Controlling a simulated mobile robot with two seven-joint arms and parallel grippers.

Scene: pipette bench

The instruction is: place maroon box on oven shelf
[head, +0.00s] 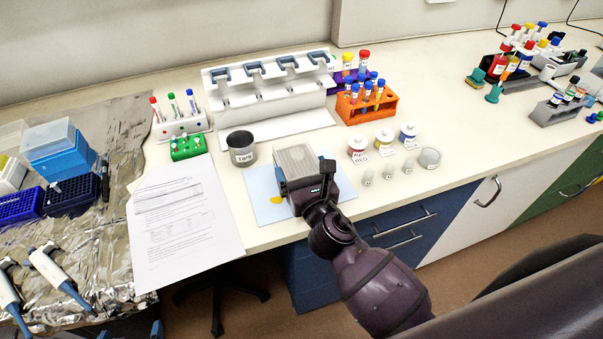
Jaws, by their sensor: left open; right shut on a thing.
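My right gripper (304,171), on the dark purple arm from the lower right, is shut on a small box with a pale grey ridged top (296,158). Its fingers lie on either side of the box. The box is over the pale blue mat (263,189) at the bench's front edge; I cannot tell whether it touches the mat. The gripper hides the box's near side. No box that looks maroon and no oven shelf shows. My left gripper is out of view.
Right of the gripper are small labelled jars (383,138) and an orange tube rack (367,110). A white pipette stand (265,92) is behind. Bench between jars and right-hand racks is clear.

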